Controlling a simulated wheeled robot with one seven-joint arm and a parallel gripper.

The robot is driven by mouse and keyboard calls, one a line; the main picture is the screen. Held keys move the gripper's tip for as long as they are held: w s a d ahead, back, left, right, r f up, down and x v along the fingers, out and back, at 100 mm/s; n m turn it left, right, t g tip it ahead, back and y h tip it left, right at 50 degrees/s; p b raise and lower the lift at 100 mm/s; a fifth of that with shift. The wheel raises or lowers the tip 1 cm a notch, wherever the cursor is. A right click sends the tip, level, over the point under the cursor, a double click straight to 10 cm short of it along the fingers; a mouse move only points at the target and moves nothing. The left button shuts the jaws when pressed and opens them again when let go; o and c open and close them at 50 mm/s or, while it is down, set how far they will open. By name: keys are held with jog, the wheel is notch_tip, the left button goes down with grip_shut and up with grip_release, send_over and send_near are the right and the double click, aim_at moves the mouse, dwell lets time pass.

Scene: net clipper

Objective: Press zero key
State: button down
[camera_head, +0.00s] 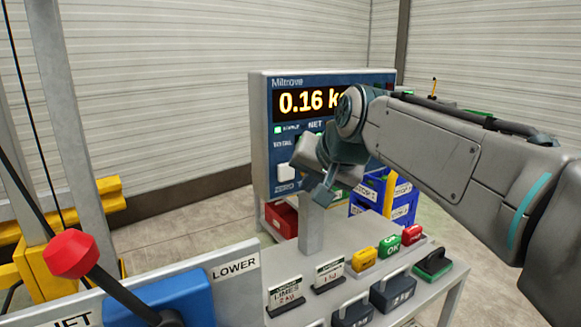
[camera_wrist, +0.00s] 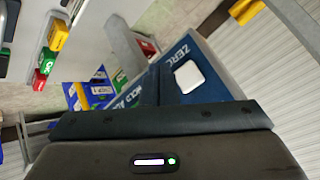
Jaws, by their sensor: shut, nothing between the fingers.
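The blue scale indicator (camera_head: 262,130) stands on a post, and its display (camera_head: 300,101) reads 0.16, with the rest of the line partly behind my arm. The white zero key (camera_head: 286,173) is at its lower left, above a ZERO label. In the wrist view the zero key (camera_wrist: 188,77) shows whole and uncovered, beside its label. My gripper (camera_head: 322,193) is shut and empty, just right of and slightly below the key in the head view. It appears apart from the key. It hides the other keys of the lower row in the head view.
The bench (camera_head: 365,287) below carries weights, label cards and yellow, green and red blocks (camera_head: 390,246). Blue crates (camera_head: 403,200) and a red box (camera_head: 281,219) stand behind. A lever with a red knob (camera_head: 70,254) is at the lower left.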

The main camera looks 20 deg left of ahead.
aim_at(288, 180)
jog(key=shift+w+a+p, duration=0.75)
jog(key=shift+w+a, duration=0.5)
jog(key=shift+a, duration=0.2)
dwell(1.1)
jog(key=shift+w+a, duration=0.3)
jog(key=shift+a, duration=0.05)
jog(key=shift+w+a+p, duration=0.25)
jog(key=shift+a+p, duration=0.05)
jog(key=shift+p, duration=0.2)
dwell(0.5)
jog(key=shift+s+d, duration=0.1)
jog(key=shift+s+d+b, duration=0.45)
jog(key=shift+s+d, duration=0.05)
jog(key=shift+d, duration=0.05)
dwell(0.3)
jog(key=shift+s+d+b, duration=1.15)
jog(key=shift+s+d, duration=0.45)
jog(key=shift+d, duration=0.3)
